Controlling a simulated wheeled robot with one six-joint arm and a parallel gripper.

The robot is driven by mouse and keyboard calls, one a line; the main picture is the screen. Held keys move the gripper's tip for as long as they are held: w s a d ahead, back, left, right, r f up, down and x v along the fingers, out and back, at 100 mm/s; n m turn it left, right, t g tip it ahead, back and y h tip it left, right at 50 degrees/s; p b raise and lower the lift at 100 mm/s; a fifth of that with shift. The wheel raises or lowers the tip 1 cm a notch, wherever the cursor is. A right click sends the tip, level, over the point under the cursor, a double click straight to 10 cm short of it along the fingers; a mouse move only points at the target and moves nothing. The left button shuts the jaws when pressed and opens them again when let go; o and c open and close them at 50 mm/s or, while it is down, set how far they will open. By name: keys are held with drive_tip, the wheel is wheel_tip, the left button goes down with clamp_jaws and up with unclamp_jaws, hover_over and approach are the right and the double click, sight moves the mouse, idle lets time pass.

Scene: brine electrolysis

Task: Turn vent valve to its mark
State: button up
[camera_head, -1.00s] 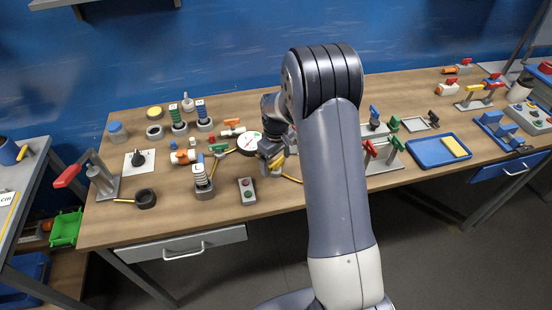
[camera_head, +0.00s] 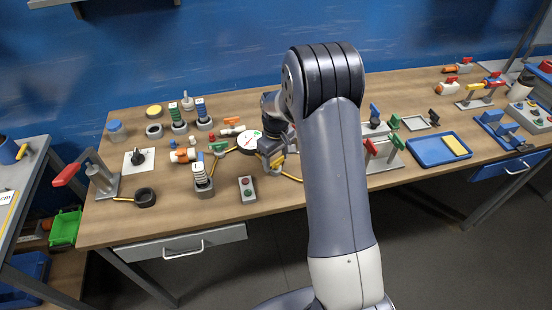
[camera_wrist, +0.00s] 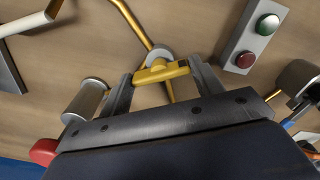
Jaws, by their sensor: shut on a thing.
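A yellow valve handle (camera_wrist: 158,73), which looks like the vent valve, sits on a round grey hub (camera_wrist: 160,55) in the wrist view. My gripper (camera_wrist: 165,78) has one finger on each side of the handle and is shut on it. The handle lies across the gap, with a small dark patch at its right end. A thin yellow pipe (camera_wrist: 130,18) runs up from the hub. In the head view my gripper (camera_head: 276,160) is low over the middle of the table, and my arm hides part of the valve. I cannot make out the mark.
A button box (camera_wrist: 254,35) with a green and a red button stands close at right in the wrist view. A round white gauge (camera_head: 249,142) is just left of my gripper in the head view. A blue tray (camera_head: 425,158) lies at right. Bare table lies along the front edge.

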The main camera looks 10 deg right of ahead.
sight(276, 160)
drive_tip(key=m+b, duration=0.2)
drive_tip(key=m, duration=0.1)
drive_tip(key=shift+f, duration=0.1)
drive_tip(key=shift+m+b, duration=0.45)
drive_tip(key=shift+m, duration=1.05)
drive_tip(key=o, duration=1)
wheel_tip(276, 160, up, 11)
drive_tip(key=shift+r+b, duration=0.1)
drive_tip(key=shift+b, duration=0.5)
wheel_tip(276, 160, down, 11)
drive_tip(key=shift+r+p, duration=0.1)
drive_tip(key=shift+p, duration=0.55)
